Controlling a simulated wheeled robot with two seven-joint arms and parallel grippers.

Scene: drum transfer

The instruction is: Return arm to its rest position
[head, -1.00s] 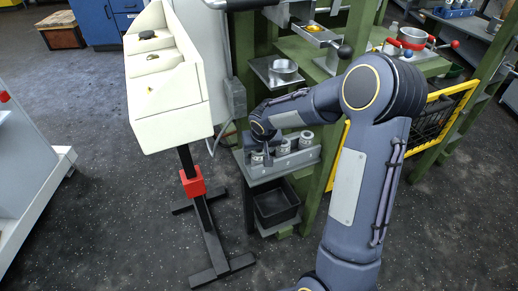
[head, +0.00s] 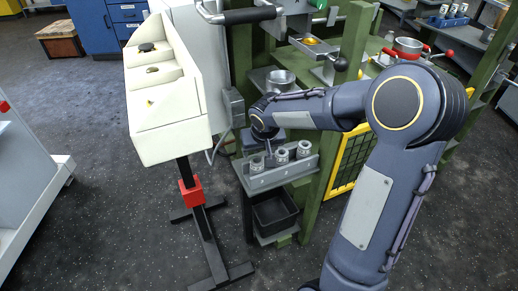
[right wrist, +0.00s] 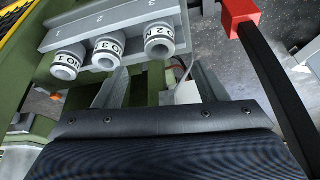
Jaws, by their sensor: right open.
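My right arm reaches in from the lower right in the head view. Its gripper (head: 268,142) is at the small grey shelf, just behind and above the drums, and partly hidden by the wrist; it is open and holds nothing that I can see. Three pale numbered drums stand in a row in the grey holder (head: 262,184): a left one (head: 257,164), a middle one (head: 282,156) and a right one (head: 304,149). The right wrist view shows their ringed ends (right wrist: 68,62), apart from the dark wrist part in the foreground. My left gripper is not in view.
A cream control panel (head: 168,100) on a black stand with a red clamp (head: 192,190) is left of the shelf. A black bin (head: 274,212) sits below the drums. Green posts and a yellow mesh guard (head: 350,160) are close to my arm. The floor at left is open.

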